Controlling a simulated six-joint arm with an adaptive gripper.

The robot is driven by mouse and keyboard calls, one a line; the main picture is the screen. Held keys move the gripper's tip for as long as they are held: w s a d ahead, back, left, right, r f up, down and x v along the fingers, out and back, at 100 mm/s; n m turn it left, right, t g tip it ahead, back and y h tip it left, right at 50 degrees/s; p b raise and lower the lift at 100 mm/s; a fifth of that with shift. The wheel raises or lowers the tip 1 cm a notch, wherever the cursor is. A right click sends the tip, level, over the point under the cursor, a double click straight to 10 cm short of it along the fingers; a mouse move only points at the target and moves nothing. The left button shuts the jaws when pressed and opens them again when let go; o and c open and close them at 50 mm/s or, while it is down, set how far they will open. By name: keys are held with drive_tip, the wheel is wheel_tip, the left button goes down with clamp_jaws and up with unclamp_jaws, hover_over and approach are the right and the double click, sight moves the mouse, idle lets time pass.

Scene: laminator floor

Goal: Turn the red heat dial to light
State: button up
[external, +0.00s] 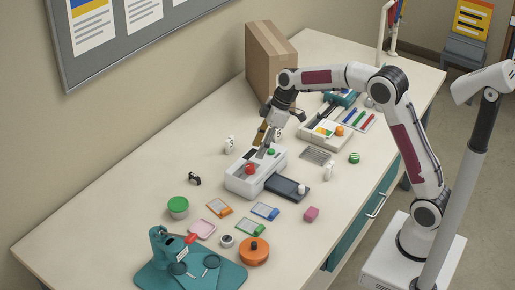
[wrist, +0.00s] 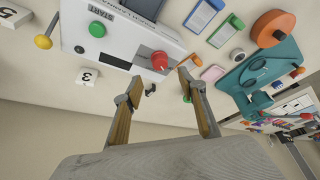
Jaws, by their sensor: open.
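The red heat dial (external: 249,169) sits on the top of the white laminator (external: 239,184). In the wrist view the red dial (wrist: 159,61) shows just beyond the fingertips, near the gap between them. Its pointer and the setting marks are too small to read. My gripper (external: 264,143) is above the laminator, behind the dial and near the green button. In the wrist view my gripper (wrist: 159,82) is open, with its two fingers apart and nothing between them. I see no contact with the dial.
A green START button (wrist: 97,29) is on the laminator. A dark tray (external: 288,187) extends from its front. White number blocks (external: 229,144) stand nearby. A cardboard box (external: 268,58) stands behind. Cards, an orange round container (external: 254,252) and a teal device (external: 160,270) lie toward the front.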

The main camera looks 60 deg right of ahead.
sight(250, 165)
drive_tip(key=shift+n, duration=0.3)
drive_tip(key=shift+f, duration=0.1)
drive_tip(key=shift+x, duration=3.8)
drive_tip(key=c, duration=1.1)
